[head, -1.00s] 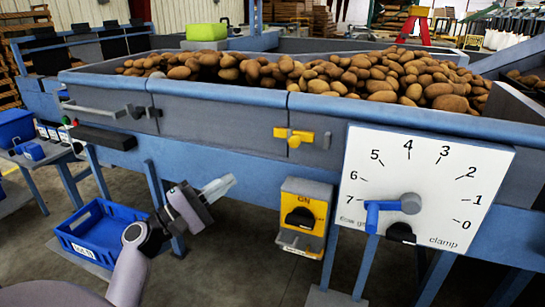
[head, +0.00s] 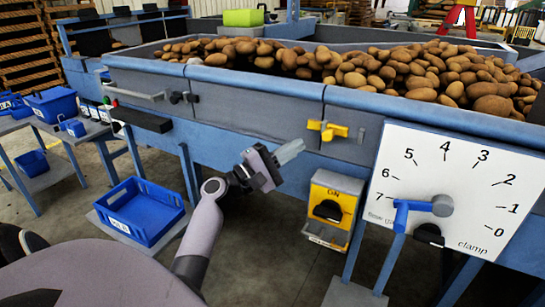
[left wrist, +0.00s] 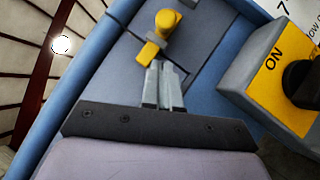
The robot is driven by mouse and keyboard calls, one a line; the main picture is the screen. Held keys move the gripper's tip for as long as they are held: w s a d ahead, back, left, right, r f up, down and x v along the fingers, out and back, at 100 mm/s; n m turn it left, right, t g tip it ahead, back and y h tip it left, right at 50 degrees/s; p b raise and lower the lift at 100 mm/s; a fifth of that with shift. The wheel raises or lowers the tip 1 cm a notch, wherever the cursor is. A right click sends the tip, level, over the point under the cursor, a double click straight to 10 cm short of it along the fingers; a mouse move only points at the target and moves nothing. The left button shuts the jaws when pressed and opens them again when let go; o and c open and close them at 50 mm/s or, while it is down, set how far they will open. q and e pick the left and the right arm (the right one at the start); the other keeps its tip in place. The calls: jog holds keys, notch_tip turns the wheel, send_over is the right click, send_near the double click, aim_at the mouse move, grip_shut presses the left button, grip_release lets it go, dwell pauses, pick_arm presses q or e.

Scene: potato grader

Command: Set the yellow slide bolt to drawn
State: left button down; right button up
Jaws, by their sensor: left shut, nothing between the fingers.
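The yellow slide bolt (head: 327,130) is on the grey side panel of the potato hopper, at the seam between two panels. It also shows in the left wrist view (left wrist: 167,24), just beyond my fingertips. My left gripper (head: 290,151) is shut and empty. In the head view it is left of and a little below the bolt, with a gap between them. In the left wrist view the closed fingers (left wrist: 161,66) point at the bolt's lower end; I cannot tell there whether they touch. My right gripper is not in view.
A yellow switch box (head: 330,209) with a black knob hangs below and right of my left gripper. A white dial board (head: 455,190) with a blue pointer handle is farther right. A blue crate (head: 141,212) stands low at left. Potatoes (head: 400,72) fill the hopper above.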

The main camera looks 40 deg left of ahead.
aim_at(325, 131)
pick_arm(q)
jog(key=w+d+r+p, duration=0.1)
jog(key=w+d, duration=0.1)
jog(key=d, duration=0.5)
jog(key=shift+w+d+r, duration=0.2)
jog(key=shift+d+r, duration=0.2)
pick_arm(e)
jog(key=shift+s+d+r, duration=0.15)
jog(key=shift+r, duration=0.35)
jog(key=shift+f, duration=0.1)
